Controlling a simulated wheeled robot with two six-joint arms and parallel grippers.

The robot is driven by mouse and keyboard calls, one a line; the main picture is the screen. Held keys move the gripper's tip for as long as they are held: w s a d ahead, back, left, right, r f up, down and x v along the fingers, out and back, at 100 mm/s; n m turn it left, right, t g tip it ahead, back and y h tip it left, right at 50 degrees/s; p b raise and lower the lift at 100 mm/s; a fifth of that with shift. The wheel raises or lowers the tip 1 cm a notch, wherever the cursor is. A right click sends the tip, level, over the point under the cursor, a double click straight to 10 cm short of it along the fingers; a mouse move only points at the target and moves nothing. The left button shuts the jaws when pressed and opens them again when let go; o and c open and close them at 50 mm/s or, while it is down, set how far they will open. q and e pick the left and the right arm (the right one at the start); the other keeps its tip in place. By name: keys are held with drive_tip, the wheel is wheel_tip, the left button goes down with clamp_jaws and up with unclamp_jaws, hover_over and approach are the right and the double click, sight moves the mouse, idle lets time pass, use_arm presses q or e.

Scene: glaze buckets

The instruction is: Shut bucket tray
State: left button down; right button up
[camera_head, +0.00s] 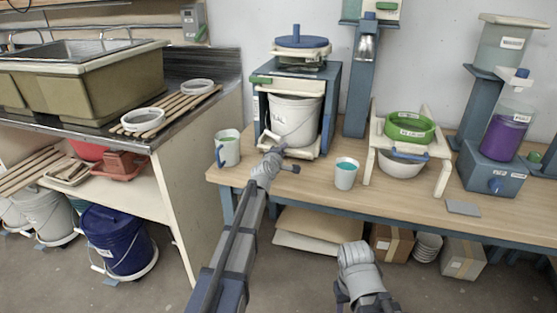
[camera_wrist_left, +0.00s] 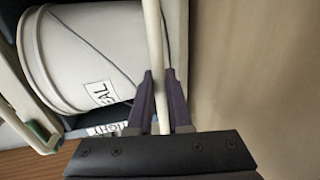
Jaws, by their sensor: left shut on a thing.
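A white bucket (camera_head: 294,120) stands upright in a blue frame (camera_head: 330,85) on the table. Under it is the cream bucket tray (camera_head: 303,152), whose front edge shows at the foot of the frame. My left gripper (camera_head: 272,148) is at the front left of the tray, low in front of the bucket. In the left wrist view its fingers (camera_wrist_left: 162,103) are shut on a pale bar (camera_wrist_left: 154,40) that passes close in front of the bucket (camera_wrist_left: 85,55). The bar looks like the tray's handle. My right gripper (camera_head: 362,272) hangs below the table front; its fingertips are hidden.
A cream stand with a green ring (camera_head: 409,128) is farther right.

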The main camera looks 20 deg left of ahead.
sight(289, 142)
use_arm(q)
drive_tip(key=w, duration=0.4)
drive_tip(key=shift+w, duration=0.3)
drive_tip(key=c, duration=1.1)
unclamp_jaws()
drive_tip(key=shift+w, duration=0.1)
drive_tip(key=shift+o, duration=1.3)
drive_tip(key=shift+s, duration=0.25)
drive_tip(key=s, duration=0.2)
drive_tip(key=s+r+p, duration=0.1)
drive_tip(key=s, duration=0.4)
drive_tip(key=shift+s+a+r, duration=0.1)
drive_tip(key=shift+s+r, duration=0.1)
drive_tip(key=shift+r, duration=0.1)
